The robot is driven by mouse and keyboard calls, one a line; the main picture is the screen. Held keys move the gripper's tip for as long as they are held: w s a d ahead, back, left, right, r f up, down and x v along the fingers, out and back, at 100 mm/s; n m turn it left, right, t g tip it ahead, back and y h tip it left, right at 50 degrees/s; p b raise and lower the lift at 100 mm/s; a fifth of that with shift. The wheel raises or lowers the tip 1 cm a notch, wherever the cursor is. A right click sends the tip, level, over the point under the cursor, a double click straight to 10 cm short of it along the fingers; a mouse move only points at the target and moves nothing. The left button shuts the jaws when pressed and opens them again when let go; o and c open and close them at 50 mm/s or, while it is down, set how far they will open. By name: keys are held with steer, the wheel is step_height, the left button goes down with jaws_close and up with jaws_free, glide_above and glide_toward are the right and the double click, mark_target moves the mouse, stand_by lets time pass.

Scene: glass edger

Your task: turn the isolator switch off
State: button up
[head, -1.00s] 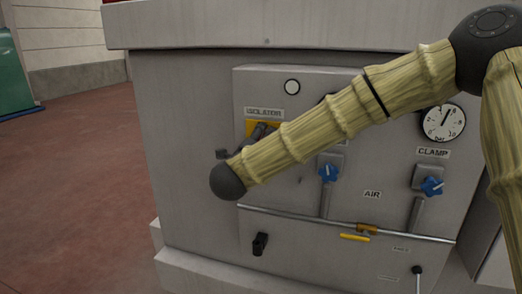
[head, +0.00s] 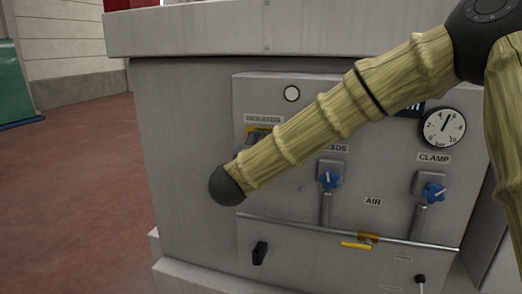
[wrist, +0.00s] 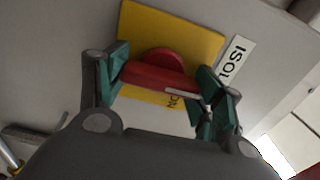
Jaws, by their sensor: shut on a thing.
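The isolator switch is a red handle (wrist: 158,78) on a yellow plate (wrist: 185,35) in the wrist view. My gripper (wrist: 160,82) has its green-padded fingers on either side of the red handle and is shut on it. The handle lies across the plate, roughly level in the wrist view. In the head view the yellow plate (head: 252,131) shows only in part under the isolator label (head: 263,119). My arm hides the handle and the gripper there.
Open floor (head: 70,200) lies to the left.

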steer(key=o, duration=1)
steer(key=shift+o, duration=0.2)
steer(key=v, duration=1.2)
